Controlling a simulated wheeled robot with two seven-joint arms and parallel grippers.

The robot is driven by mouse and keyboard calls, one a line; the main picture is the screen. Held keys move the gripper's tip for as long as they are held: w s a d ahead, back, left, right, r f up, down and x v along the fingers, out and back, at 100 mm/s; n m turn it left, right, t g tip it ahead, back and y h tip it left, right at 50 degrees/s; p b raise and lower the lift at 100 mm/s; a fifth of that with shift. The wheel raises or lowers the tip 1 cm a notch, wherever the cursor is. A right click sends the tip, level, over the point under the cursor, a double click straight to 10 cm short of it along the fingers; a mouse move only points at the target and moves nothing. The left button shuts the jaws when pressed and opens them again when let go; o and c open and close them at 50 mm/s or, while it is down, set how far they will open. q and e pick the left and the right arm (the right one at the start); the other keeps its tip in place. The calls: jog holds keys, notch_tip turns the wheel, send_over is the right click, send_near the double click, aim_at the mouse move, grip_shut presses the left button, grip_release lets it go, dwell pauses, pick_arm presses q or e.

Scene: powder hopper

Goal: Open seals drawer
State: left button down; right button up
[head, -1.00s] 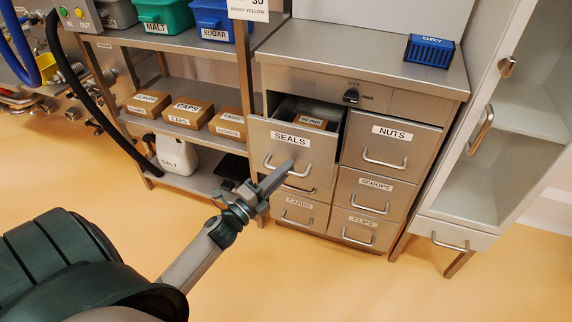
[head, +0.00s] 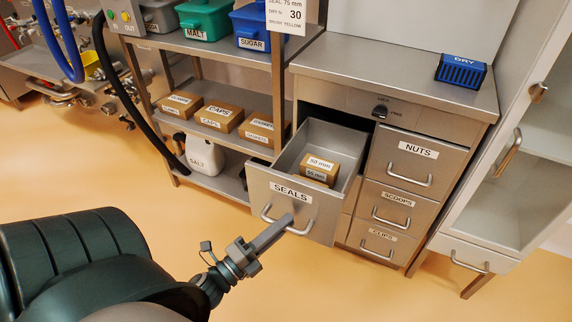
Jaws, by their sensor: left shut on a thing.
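The seals drawer (head: 291,192) is a steel drawer with a white "SEALS" label, at the upper left of the drawer cabinet. It stands pulled well out and its inside shows. Small brown boxes (head: 319,170) marked "50 mm" and "55 mm" lie in it. My left gripper (head: 284,221) is shut on the drawer's bar handle (head: 300,230), in front of the drawer face. The gripper hides part of the handle. My right gripper is not in view.
The closed nuts drawer (head: 412,163) is to the right, above the scoops and clips drawers. A shelf (head: 220,100) with bins and boxes stands at left. A tall cabinet (head: 530,150) stands at right. The floor in front is clear.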

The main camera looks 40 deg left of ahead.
pick_arm(q)
jog(key=c, duration=1.8)
grip_release()
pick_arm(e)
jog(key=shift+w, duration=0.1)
pick_arm(q)
jog(key=shift+o, duration=0.2)
